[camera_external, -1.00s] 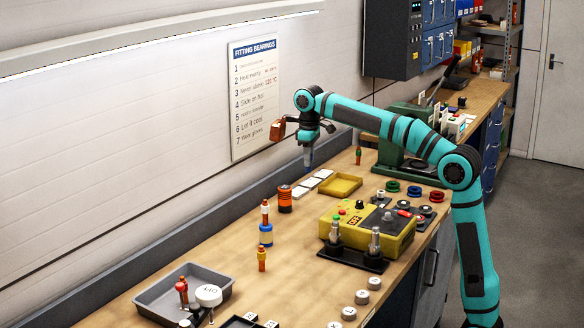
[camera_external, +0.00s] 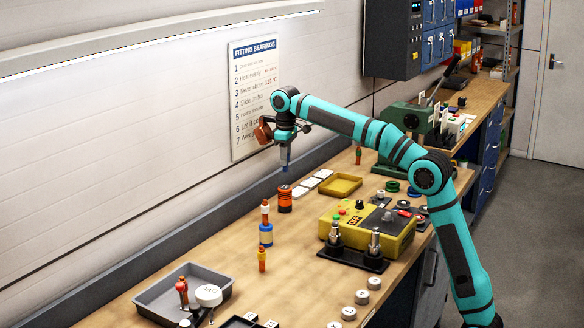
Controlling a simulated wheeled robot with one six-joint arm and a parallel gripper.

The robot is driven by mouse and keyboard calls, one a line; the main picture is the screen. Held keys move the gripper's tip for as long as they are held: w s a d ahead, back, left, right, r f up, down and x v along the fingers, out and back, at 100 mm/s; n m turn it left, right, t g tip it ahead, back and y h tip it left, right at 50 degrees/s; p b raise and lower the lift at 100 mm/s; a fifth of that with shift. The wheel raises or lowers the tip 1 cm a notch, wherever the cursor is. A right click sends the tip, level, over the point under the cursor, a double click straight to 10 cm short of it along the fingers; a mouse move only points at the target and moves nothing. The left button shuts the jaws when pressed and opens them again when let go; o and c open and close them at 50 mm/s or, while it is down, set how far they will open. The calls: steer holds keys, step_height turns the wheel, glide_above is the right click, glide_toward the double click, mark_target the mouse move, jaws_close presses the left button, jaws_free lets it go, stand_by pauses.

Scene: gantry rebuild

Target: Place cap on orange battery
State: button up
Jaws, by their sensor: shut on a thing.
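A short orange cylinder with black bands (camera_external: 285,203), which looks like the orange battery, stands upright on the bench. My gripper (camera_external: 284,162) points straight down above it, with a small gap between. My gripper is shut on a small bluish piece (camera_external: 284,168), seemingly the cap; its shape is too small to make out. The jaws themselves are hard to separate from it at this size.
White tiles (camera_external: 309,182) and a yellow tray (camera_external: 341,185) lie behind. A yellow control box (camera_external: 362,225) is at right, a grey tray (camera_external: 165,300) at front left.

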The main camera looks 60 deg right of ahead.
mark_target(286, 171)
steer(key=shift+f, duration=2.75)
steer(key=shift+w+f, duration=0.15)
steer(key=shift+f, duration=0.15)
steer(key=o, duration=1)
step_height(286, 171, up, 12)
steer(key=shift+r, duration=0.1)
steer(key=shift+r, duration=0.1)
